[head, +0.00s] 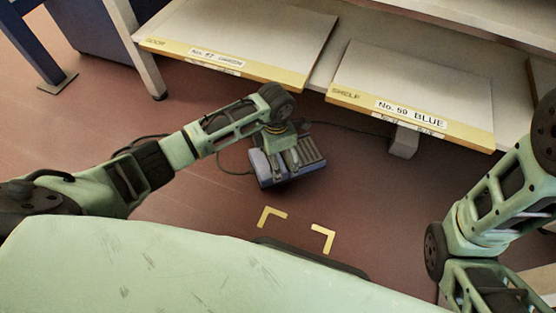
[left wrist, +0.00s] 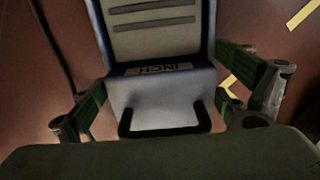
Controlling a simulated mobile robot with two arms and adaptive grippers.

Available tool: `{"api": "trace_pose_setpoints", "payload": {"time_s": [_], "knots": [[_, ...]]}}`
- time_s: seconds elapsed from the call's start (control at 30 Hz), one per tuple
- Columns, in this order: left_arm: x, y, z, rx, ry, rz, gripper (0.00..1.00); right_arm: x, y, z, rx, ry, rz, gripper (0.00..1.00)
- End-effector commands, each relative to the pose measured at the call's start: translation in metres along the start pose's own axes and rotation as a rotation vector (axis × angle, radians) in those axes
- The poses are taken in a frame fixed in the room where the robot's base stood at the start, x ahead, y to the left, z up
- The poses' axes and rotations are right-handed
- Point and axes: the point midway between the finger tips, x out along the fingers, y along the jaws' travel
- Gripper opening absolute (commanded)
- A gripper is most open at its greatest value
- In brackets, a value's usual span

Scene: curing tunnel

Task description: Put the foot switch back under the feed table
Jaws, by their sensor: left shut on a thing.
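The foot switch (head: 268,171) is a blue-grey box with a ribbed grey pedal, in the middle of the head view, in front of the shelf boards. My left gripper (head: 286,160) reaches it from above and is shut on it. In the left wrist view the foot switch (left wrist: 158,88) fills the middle, with an INCH label and a black bar handle (left wrist: 165,130); the fingers lie on either side of its body. I cannot tell whether it touches the floor. My right arm is at the right edge; its gripper is not visible.
Yellow corner marks (head: 323,240) lie on the red-brown floor nearer to me. Two yellow-edged shelf boards stand behind, one labelled No. 59 BLUE (head: 411,108). A grey block (head: 404,142) sits under that board. A dark cable (head: 230,172) loops left of the foot switch. A table leg (head: 139,50) stands at upper left.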

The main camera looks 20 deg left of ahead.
Motion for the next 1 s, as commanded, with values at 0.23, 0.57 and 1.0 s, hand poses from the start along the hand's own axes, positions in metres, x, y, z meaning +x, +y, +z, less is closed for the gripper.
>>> {"api": "trace_pose_setpoints", "payload": {"time_s": [0.23,0.57,1.0], "knots": [[0.032,0.0,0.001,-0.001,-0.003,0.0,0.3,-0.028,-0.006,-0.01,0.0,0.0,-0.001,0.0],[0.032,0.0,0.001,-0.001,-0.002,0.002,0.3,-0.027,-0.006,-0.009,0.0,-0.001,-0.001,0.0],[0.035,-0.001,-0.001,-0.001,0.002,0.0,1.0,-0.028,-0.006,-0.01,0.0,-0.001,-0.001,0.0]]}}
